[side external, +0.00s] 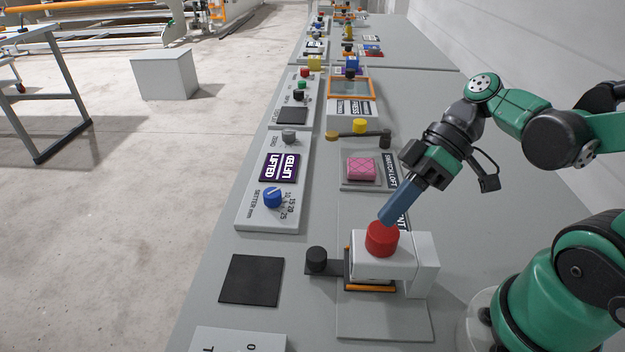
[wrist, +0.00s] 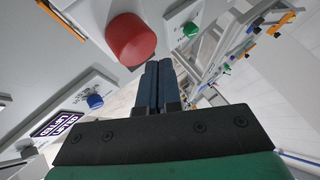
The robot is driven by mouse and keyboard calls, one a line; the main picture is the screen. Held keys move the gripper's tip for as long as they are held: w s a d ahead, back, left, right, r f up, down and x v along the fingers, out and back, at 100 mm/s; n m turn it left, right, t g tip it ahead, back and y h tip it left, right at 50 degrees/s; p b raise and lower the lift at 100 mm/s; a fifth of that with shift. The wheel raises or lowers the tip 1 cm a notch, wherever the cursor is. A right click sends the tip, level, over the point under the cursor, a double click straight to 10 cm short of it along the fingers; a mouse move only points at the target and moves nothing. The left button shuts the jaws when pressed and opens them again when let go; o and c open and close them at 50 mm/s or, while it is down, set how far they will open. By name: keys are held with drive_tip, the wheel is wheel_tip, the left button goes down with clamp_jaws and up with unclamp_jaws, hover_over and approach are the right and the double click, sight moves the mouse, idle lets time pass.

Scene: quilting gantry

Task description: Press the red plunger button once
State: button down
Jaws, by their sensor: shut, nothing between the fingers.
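The red plunger button (side external: 382,239) is a short red cylinder on top of a white housing (side external: 425,262) in the side view. In the wrist view the red button (wrist: 131,37) is at upper left of the fingertips. My gripper (side external: 386,220) has its blue fingers shut and empty, pointing down and left. The tips are at or just above the button's top edge in the side view; I cannot tell whether they touch. In the wrist view the closed fingers (wrist: 152,66) appear apart from the button.
A black knob (side external: 316,259) on a lever sticks out left of the housing. A black pad (side external: 252,280) lies on the bench. Behind are a panel with a blue dial (side external: 272,197) and purple display (side external: 280,167), a pink quilted block (side external: 361,168), and a hammer-like tool with a yellow top (side external: 359,126).

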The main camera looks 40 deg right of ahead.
drive_tip(key=shift+r, duration=2.5)
drive_tip(key=w+d+f+m+t+h, duration=0.4)
drive_tip(key=w+m+t+h, duration=0.1)
drive_tip(key=h, duration=0.4)
drive_tip(key=shift+w+d+m+t, duration=0.2)
drive_tip(key=shift+w+m+t, duration=0.2)
drive_tip(key=shift+w+m, duration=0.55)
